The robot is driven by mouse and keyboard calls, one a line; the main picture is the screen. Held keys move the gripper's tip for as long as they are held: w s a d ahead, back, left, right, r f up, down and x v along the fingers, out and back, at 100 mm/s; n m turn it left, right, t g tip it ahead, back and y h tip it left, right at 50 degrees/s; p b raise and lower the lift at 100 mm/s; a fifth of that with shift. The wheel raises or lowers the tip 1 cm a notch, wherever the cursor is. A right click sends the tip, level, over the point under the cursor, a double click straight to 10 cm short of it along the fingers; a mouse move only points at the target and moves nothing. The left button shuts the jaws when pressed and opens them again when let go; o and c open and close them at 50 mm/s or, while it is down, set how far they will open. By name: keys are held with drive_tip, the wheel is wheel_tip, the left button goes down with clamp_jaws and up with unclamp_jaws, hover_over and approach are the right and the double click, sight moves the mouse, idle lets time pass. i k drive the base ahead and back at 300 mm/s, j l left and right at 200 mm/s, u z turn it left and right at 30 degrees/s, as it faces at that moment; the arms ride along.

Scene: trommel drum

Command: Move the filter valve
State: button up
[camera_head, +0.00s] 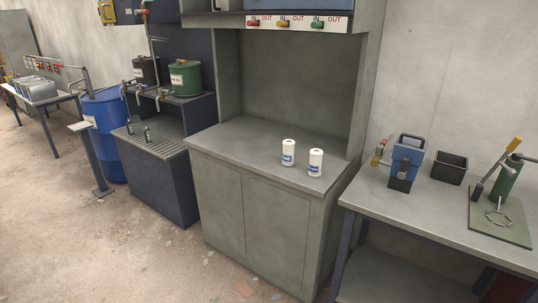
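No part is plainly marked as the filter valve, so I cannot tell which one it is. A white panel (297,23) marked IN and OUT on the grey cabinet carries a red knob (253,23), a yellow knob (283,23) and a green knob (317,23). My gripper is not in view.
The right table (440,205) also holds a black open bin (449,168) and a green lever press (503,185). Left are a dark bench with a green can (186,77) and a black can, and a blue drum (103,125). Open floor (90,240) lies at front left.

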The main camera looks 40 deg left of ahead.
sight(379, 150)
drive_tip(key=j, duration=0.85)
drive_tip(key=k+j, duration=0.15)
drive_tip(key=j, duration=1.55)
drive_tip(key=k+j, duration=0.1)
drive_tip(key=j, duration=0.75)
drive_tip(key=i+l+z, duration=0.1)
drive_tip(key=i+z, duration=0.15)
drive_tip(key=i, duration=0.15)
drive_tip(key=i+z, duration=0.3)
drive_tip(key=i, duration=0.1)
